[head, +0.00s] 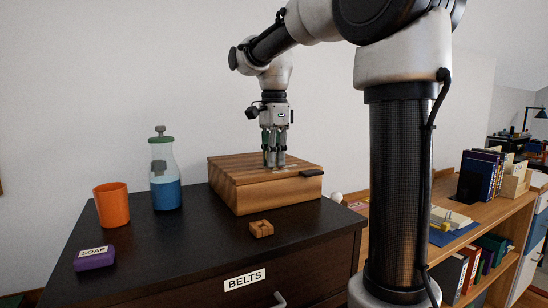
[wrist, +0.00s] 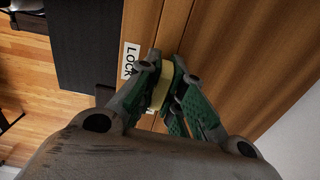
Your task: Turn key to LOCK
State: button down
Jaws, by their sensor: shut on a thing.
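The wooden box (head: 238,186) stands shut on the dark dresser top. My gripper (head: 273,164) points straight down onto the box's top, toward its front right. In the wrist view, my gripper (wrist: 168,95) is shut on a pale yellow key (wrist: 160,90), and the fingers hide much of it. A white label reading LOCK (wrist: 129,60) lies on the wood just left of the key. Whatever is under the key is hidden by the fingers, so I cannot tell its exact angle.
On the dresser top (head: 190,245) stand an orange cup (head: 112,204) and a bottle with blue liquid (head: 165,180). A purple soap bar (head: 94,258) and a small wooden tray (head: 261,229) lie nearer the front. A dark handle (head: 311,173) sticks out from the box's right side.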

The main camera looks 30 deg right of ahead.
jog(key=shift+m, duration=1.2)
